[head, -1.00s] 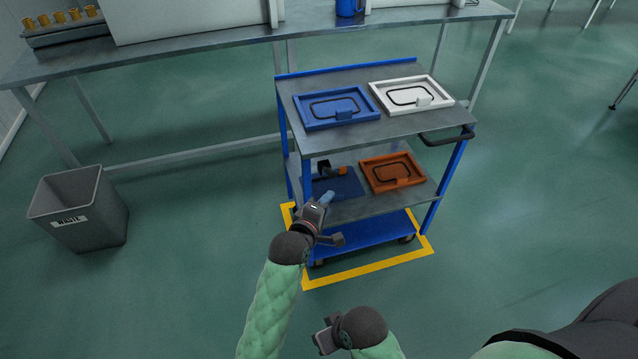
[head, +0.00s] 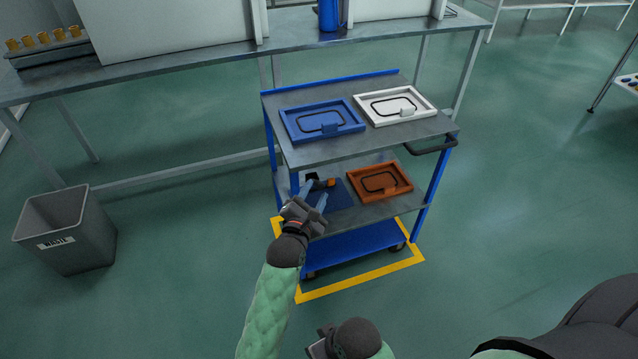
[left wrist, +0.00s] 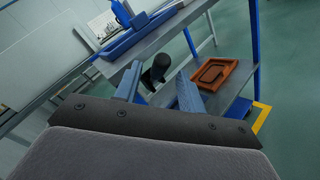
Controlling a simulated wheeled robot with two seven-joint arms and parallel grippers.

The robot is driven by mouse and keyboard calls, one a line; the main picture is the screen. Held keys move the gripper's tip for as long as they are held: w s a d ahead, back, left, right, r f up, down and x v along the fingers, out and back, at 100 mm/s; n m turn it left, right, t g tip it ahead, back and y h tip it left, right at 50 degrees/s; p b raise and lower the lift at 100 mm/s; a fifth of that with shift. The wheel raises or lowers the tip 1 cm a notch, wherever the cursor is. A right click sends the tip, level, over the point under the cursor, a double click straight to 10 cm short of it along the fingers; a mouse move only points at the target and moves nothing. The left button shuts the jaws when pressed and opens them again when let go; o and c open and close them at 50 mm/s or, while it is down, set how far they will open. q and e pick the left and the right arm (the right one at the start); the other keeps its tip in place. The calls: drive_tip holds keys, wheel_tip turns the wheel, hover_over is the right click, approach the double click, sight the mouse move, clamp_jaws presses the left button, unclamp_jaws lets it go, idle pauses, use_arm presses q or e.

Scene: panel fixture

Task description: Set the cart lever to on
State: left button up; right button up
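The cart (head: 365,142) has a blue frame and grey shelves. On its middle shelf, a dark blue plate (head: 340,196) carries a black and orange fitting (head: 325,183), likely the lever; its setting and any marks are unreadable. My left gripper (head: 315,195) is open at the left front of that shelf, just in front of the fitting. In the left wrist view, a black rounded knob (left wrist: 155,73) shows between and beyond the two blue fingers, with no grip on it. My right gripper (head: 318,346) is low at the bottom edge, partly cut off, away from the cart.
An orange framed panel (head: 380,181) lies right of the plate. A blue panel (head: 322,121) and a white panel (head: 395,105) lie on the top shelf above. A bench (head: 190,62) stands behind; a waste bin (head: 75,235) stands left.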

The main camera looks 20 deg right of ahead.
sight(319, 185)
use_arm(q)
drive_tip(key=shift+x, duration=1.95)
clamp_jaws()
